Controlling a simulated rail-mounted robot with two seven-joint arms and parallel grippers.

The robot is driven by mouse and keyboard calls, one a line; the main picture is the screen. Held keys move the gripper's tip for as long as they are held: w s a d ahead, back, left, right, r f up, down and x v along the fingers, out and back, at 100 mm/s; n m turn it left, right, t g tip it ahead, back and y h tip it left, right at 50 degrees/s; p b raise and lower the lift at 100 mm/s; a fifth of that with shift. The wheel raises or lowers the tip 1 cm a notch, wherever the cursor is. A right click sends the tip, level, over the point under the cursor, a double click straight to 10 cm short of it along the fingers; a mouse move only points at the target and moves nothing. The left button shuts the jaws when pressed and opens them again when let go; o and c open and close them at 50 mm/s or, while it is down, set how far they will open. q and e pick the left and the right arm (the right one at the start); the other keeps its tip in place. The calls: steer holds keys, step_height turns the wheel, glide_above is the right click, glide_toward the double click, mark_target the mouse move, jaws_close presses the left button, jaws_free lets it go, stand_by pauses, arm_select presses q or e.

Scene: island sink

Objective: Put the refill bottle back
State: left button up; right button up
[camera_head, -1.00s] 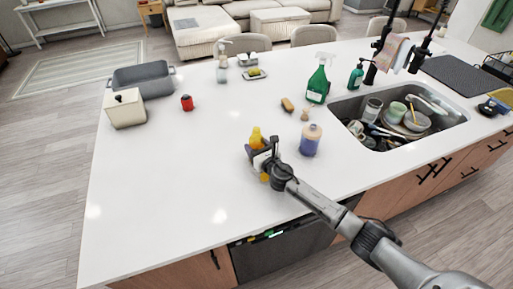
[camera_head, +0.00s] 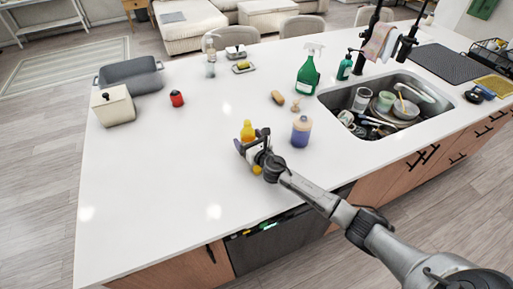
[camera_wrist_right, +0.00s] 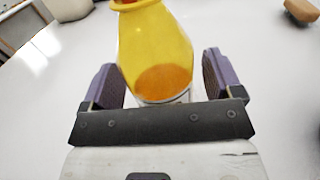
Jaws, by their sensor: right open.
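A yellow, see-through bottle (camera_head: 247,131) with orange liquid low inside stands on the white counter. I take it for the refill bottle. In the right wrist view the bottle (camera_wrist_right: 155,45) is between the two purple-grey fingers of my right gripper (camera_wrist_right: 162,82), with a visible gap to each finger. The right gripper (camera_head: 253,141) is open around the bottle and hides part of it in the head view. The bottle's base is hidden behind the gripper in the wrist view. My left gripper is not in view.
A purple bottle with a tan top (camera_head: 301,131) stands close to the right of the gripper. A green spray bottle (camera_head: 307,75), a brush (camera_head: 278,98) and the sink full of dishes (camera_head: 440,108) lie beyond. The counter's left half (camera_head: 150,165) is mostly clear.

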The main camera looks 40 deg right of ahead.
steer(key=s, duration=0.3)
steer(key=s+a, duration=0.1)
steer(key=s, duration=0.3)
steer(key=s+p, duration=0.1)
steer(key=s, duration=0.2)
steer(key=shift+s+a+f, duration=0.1)
steer(key=shift+s+a, duration=0.2)
steer(key=shift+s, duration=0.05)
steer(key=shift+s+a, duration=0.1)
steer(key=shift+s, duration=0.3)
